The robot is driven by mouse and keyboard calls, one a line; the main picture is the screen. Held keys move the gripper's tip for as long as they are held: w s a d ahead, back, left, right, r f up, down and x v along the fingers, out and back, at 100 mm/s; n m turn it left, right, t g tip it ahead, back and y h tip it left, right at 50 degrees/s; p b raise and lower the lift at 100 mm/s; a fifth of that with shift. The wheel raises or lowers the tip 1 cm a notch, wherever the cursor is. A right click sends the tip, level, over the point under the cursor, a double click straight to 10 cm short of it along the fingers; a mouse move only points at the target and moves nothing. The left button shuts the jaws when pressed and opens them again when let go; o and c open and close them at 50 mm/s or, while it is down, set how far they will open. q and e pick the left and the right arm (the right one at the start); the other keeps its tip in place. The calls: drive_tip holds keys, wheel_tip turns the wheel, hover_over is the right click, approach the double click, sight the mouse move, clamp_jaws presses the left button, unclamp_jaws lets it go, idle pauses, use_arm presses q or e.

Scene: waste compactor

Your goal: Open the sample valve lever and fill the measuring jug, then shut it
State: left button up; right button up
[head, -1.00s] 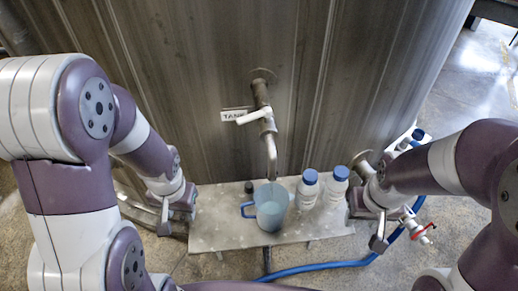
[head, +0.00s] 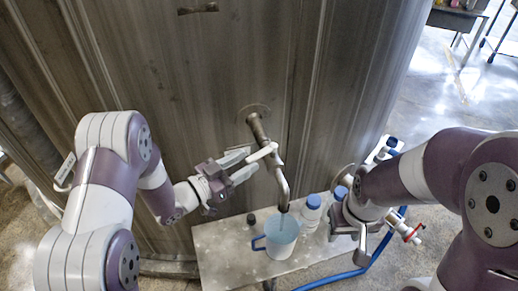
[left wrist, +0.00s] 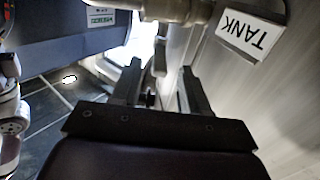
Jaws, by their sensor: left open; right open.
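The white valve lever (head: 262,152) sits on the metal tap pipe (head: 256,128) of the steel tank and points left. My left gripper (head: 253,164) is open, its fingertips beside the lever's free end; I cannot tell whether they touch it. In the left wrist view the open fingers (left wrist: 160,92) reach toward the pipe (left wrist: 180,10). The light-blue measuring jug (head: 277,240) stands upright under the spout, handle to the left. A pale streak shows below the spout; I cannot tell whether it is flowing liquid. My right gripper (head: 352,245) is open, right of the jug.
Two blue-capped bottles (head: 311,212) stand right of the jug on a grey shelf (head: 222,255), and a small dark-capped item (head: 251,219) stands behind it. A blue hose (head: 335,278) and red-handled valve (head: 408,233) lie to the right. A TANK label (left wrist: 253,33) is beside the tap.

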sight(270, 148)
use_arm(q)
drive_tip(key=p+x, duration=0.1)
drive_tip(key=x, duration=0.4)
drive_tip(key=shift+d+r, duration=0.1)
drive_tip(key=shift+d, duration=0.1)
drive_tip(key=shift+w+d, duration=0.1)
drive_tip(key=shift+w, duration=0.05)
